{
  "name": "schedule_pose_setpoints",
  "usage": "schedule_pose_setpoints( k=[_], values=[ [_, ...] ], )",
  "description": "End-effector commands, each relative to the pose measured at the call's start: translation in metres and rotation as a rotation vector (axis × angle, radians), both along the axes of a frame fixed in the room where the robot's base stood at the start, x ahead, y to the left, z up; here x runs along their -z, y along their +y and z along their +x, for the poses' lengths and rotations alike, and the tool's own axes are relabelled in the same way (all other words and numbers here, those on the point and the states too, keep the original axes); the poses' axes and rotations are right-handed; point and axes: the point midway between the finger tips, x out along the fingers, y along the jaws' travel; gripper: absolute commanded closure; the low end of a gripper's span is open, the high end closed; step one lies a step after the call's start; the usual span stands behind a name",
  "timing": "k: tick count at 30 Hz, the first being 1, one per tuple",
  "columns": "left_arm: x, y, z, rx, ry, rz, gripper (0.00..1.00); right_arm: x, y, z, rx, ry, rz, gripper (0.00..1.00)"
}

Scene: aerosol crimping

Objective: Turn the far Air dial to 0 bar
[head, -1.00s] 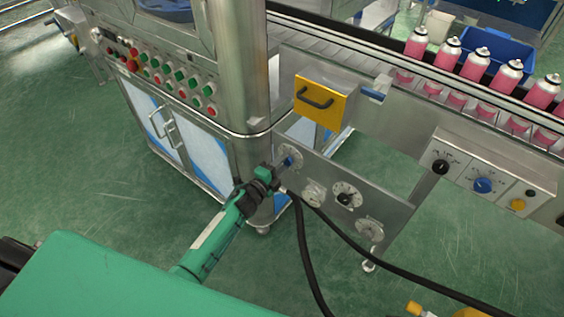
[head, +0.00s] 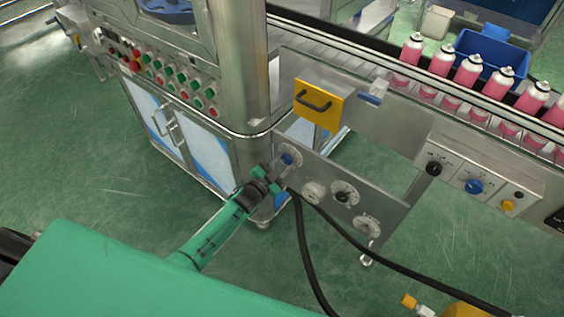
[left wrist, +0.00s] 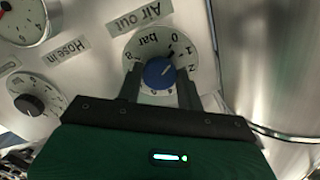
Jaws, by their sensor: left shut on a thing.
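The Air out dial (left wrist: 147,42) has a round white face with a bar scale, seen upside down in the left wrist view, and a blue knob (left wrist: 159,74) in its middle. My left gripper (left wrist: 160,88) is shut on the blue knob, one dark finger at each side. In the head view the blue knob (head: 287,159) is at the far end of the steel panel (head: 385,202), with my left gripper (head: 278,174) at it. My right gripper is out of view.
The panel also carries a small round gauge (head: 313,194), a black-knobbed Hose in dial (head: 343,195) and another gauge (head: 367,228). A black hose (head: 345,238) hangs below. A steel cabinet (head: 237,70) stands close at left. Pink cans (head: 467,76) stand on the conveyor behind.

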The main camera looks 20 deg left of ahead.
Motion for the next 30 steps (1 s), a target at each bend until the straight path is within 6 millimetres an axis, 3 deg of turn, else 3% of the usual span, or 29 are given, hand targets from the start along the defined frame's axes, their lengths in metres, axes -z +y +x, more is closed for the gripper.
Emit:
schedule_pose_setpoints(
  k=[12, 29, 30],
  values=[
    [0.001, 0.001, 0.0, -0.002, 0.07, -0.189, 0.86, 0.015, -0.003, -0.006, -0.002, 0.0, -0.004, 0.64],
    [0.001, 0.0, -0.001, -0.001, 0.082, -0.22, 0.86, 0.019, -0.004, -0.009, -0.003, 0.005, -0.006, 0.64],
    [0.001, 0.0, -0.001, -0.001, 0.082, -0.22, 0.61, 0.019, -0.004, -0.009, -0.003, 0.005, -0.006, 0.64]
  ],
)
